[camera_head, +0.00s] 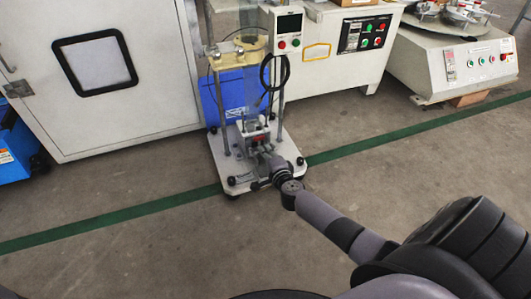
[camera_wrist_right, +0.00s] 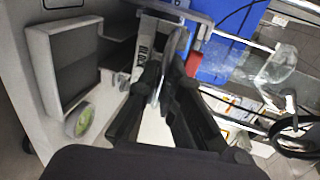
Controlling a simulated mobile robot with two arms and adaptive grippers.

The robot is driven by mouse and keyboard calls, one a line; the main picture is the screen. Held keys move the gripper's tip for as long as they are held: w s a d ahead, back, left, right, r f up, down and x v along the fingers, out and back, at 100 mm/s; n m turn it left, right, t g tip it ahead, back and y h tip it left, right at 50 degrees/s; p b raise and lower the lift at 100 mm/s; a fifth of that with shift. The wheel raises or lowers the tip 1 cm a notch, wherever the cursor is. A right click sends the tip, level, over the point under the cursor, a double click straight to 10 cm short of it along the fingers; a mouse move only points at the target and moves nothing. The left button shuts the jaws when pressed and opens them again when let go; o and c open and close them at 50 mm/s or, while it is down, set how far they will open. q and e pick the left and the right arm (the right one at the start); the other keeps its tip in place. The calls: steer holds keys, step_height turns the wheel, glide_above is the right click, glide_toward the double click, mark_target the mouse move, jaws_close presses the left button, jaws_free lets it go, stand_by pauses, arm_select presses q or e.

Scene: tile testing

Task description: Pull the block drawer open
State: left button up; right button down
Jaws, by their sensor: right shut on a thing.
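The test machine (camera_head: 236,172) stands on a white base plate on the floor. My right gripper (camera_head: 262,150) is at the low middle part of the machine, seen small in the head view. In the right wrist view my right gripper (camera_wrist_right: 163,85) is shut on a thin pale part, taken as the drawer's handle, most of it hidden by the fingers. Beside the fingers is a pale face with dark lettering (camera_wrist_right: 144,52), only partly readable. How far the drawer stands out cannot be told. My left gripper is not in view.
A white open box-like part with a grey inside (camera_wrist_right: 38,60) lies left of the fingers in the wrist view. A blue container (camera_head: 224,92) stands behind the machine. A white cabinet (camera_head: 150,120) is at left, a control bench (camera_head: 325,65) behind. Floor in front is clear.

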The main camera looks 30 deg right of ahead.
stand_by(0.5)
steer(key=f+p+v, duration=0.2)
steer(key=p+v, duration=0.1)
steer(key=v, duration=0.8)
steer(key=shift+s+f, duration=0.15)
steer(key=shift+s, duration=0.15)
steer(key=c, duration=1.8)
jaws_free()
steer(key=shift+o, duration=0.2)
steer(key=v, duration=0.7)
steer(key=shift+s, duration=0.25)
